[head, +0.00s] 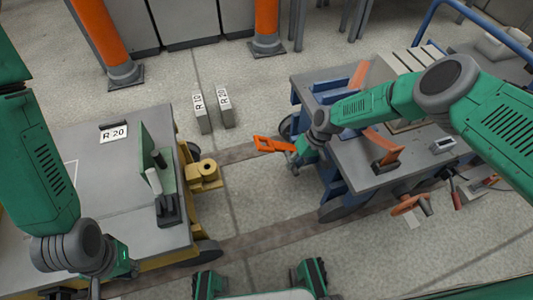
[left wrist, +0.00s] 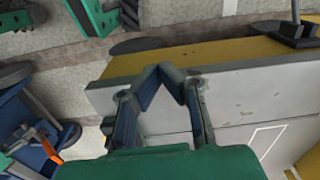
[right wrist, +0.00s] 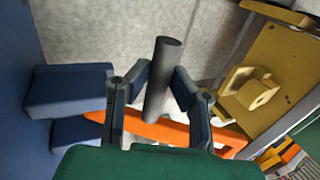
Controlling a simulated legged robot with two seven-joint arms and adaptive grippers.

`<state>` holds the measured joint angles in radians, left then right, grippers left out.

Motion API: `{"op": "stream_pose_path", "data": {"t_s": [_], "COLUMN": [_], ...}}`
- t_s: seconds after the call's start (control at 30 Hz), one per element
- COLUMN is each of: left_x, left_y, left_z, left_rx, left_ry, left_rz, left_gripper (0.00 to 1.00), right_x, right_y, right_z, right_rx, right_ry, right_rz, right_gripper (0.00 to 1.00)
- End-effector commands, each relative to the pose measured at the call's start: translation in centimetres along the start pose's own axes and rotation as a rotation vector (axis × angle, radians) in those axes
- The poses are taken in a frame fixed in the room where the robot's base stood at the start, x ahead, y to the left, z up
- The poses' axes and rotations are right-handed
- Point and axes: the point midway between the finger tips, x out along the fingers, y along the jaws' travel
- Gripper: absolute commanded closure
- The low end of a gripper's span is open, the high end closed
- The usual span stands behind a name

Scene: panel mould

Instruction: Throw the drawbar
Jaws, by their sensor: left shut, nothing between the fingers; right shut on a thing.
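The orange drawbar (head: 272,145) sticks out from the blue cart (head: 335,190) on the right, towards the yellow coupling (head: 205,172) of the left cart. A gap of floor separates the drawbar's end from the coupling. My right gripper (head: 294,157) is at the drawbar, shut on a dark grey cylindrical grip (right wrist: 162,75). In the right wrist view the orange bar (right wrist: 150,127) passes behind the fingers, which partly hide it. The coupling (right wrist: 250,94) shows right of the fingers. My left gripper (left wrist: 160,72) is shut and empty beside the left cart's grey top.
The left cart (head: 85,185) carries an R 20 plate, a green bracket and a dark stand. Two marked blocks (head: 212,110) stand on the floor between the carts. Orange posts (head: 265,30) stand behind.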

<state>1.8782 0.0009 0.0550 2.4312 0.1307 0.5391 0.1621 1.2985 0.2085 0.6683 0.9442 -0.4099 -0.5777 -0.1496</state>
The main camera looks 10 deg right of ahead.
Motion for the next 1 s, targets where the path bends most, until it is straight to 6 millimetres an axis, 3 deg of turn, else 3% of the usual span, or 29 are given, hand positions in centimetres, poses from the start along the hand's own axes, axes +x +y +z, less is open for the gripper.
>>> {"op": "stream_pose_path", "data": {"t_s": [0.17,0.33,0.8,1.0], "left_x": [-3.0,-4.3,1.4,2.6], "left_y": [3.8,10.6,25.0,28.1], "left_z": [-1.8,-5.7,-20.5,-24.8], "left_rx": [-0.473,-0.860,-1.269,-1.394], "left_ry": [-0.128,-0.279,-0.425,-0.477], "left_rz": [0.044,0.140,0.387,0.462], "left_gripper": [1.00,1.00,1.00,1.00], "right_x": [-0.1,-0.1,-0.1,-0.1], "right_y": [0.3,0.3,0.4,0.4], "right_z": [0.0,0.0,0.1,0.1], "right_rx": [0.001,0.001,0.002,0.001], "right_ry": [-0.001,-0.001,-0.002,-0.002], "right_rz": [0.004,0.005,0.005,0.005], "right_gripper": [1.00,1.00,1.00,1.00]}}
